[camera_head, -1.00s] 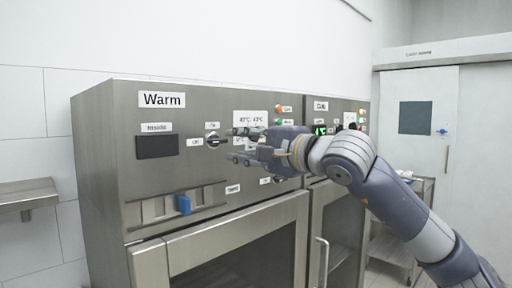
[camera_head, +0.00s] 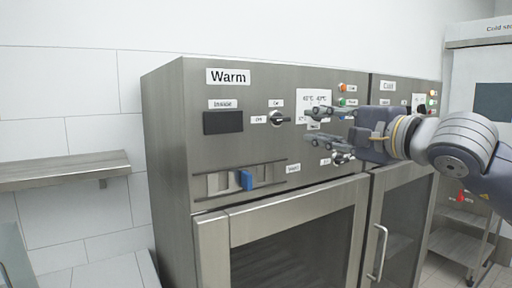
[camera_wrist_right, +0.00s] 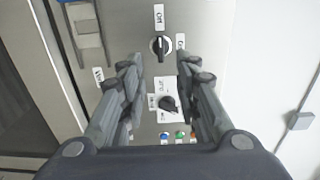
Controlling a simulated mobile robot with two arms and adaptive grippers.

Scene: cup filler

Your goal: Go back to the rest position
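My right gripper (camera_head: 318,129) reaches in from the right in the head view, in front of the control panel of the steel cabinet labelled Warm (camera_head: 170,150). Its fingers are spread apart with nothing between them. In the right wrist view the open fingers (camera_wrist_right: 158,75) frame the panel, with a black knob (camera_wrist_right: 160,46) beyond their tips and another knob (camera_wrist_right: 168,103) between them. The fingers appear apart from the knobs. My left gripper is not in view.
The panel has a dark display (camera_head: 223,122), a black knob (camera_head: 279,118) and a blue slider (camera_head: 246,180). Glass doors with a vertical handle (camera_head: 378,252) are below. A steel shelf (camera_head: 65,170) is on the left wall. A steel rack (camera_head: 462,240) stands at the right.

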